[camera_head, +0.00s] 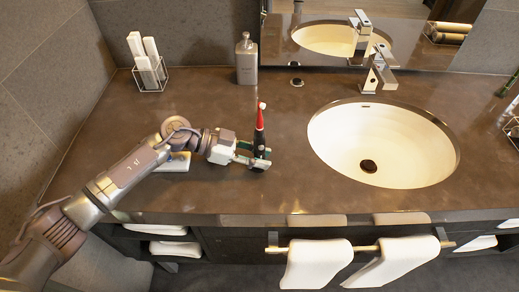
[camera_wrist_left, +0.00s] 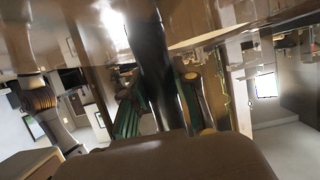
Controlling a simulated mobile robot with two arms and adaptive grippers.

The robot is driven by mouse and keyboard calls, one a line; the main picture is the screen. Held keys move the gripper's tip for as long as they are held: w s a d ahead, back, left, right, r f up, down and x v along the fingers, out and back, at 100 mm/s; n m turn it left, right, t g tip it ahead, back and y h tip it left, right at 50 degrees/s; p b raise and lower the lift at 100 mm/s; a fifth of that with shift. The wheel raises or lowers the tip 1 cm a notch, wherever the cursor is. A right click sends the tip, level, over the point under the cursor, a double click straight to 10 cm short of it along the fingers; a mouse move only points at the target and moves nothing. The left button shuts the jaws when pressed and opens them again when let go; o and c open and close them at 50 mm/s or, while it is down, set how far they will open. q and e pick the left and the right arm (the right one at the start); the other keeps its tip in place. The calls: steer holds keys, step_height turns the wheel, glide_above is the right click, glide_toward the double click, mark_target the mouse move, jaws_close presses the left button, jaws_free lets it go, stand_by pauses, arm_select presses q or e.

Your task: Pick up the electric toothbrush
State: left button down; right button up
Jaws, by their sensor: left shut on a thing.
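The electric toothbrush (camera_head: 259,128) stands upright on the brown counter, left of the sink. It has a red upper part and a black handle. My left gripper (camera_head: 257,158) reaches in from the left and is shut on the lower part of the handle. In the left wrist view the dark handle (camera_wrist_left: 152,62) runs between the fingers of the left gripper (camera_wrist_left: 160,105). I cannot tell if the toothbrush's base touches the counter. My right gripper is not in view.
The white sink (camera_head: 420,150) with a chrome faucet (camera_head: 378,75) lies to the right. A grey bottle (camera_head: 246,62) stands behind the toothbrush. A wire holder (camera_head: 152,83) with white items stands at the back left. White towels (camera_head: 318,264) hang on the front rail.

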mark_target(259, 149)
arm_select(q)
steer(key=shift+r, duration=0.2)
steer(key=shift+r, duration=1.35)
steer(key=s+d+r, duration=0.6)
steer(key=d+r, duration=0.2)
steer(key=d, duration=0.2)
steer(key=shift+p, duration=1)
steer(key=shift+w+a+f, duration=0.1)
steer(key=shift+w+a+f+b, duration=0.95)
steer(key=shift+a+f, duration=0.7)
steer(key=shift+f, duration=0.15)
steer(key=shift+w+a+f+b, duration=1)
steer(key=shift+a+f, duration=0.65)
steer(key=shift+f, duration=0.15)
steer(key=shift+w+a+f+b, duration=0.95)
steer(key=shift+a+f, duration=0.7)
steer(key=shift+f, duration=0.15)
